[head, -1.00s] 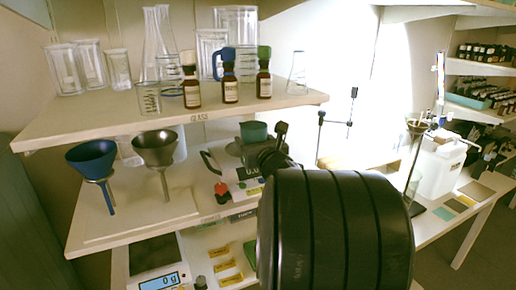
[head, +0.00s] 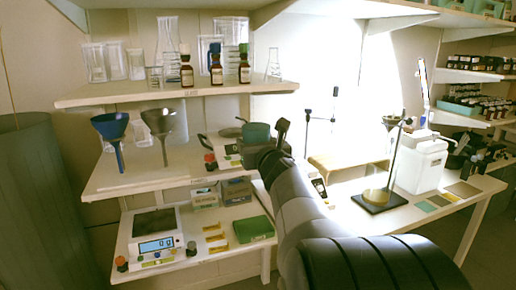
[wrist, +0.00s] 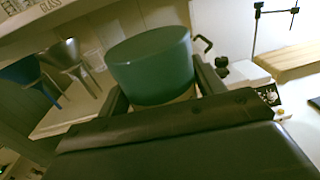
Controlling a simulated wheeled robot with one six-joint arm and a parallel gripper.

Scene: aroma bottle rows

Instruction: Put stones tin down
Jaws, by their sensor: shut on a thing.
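The stones tin appears to be the teal round tin (head: 256,132), which also shows large in the wrist view (wrist: 150,66). My gripper (head: 252,150) is shut on it, with a dark finger on either side of the tin's lower part. The tin is held in front of the right end of the middle shelf (head: 105,185), at about the height of the items there. It looks slightly tilted in the wrist view. Its lower part is hidden by my gripper, and any label is not visible.
A blue funnel (head: 110,128) and a grey funnel (head: 159,122) stand left on the middle shelf. Glassware and brown bottles (head: 216,68) fill the upper shelf. Below are a scale (head: 157,245), boxes and a green case (head: 254,229). A wooden stand (head: 347,165) and white canister (head: 420,165) are right.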

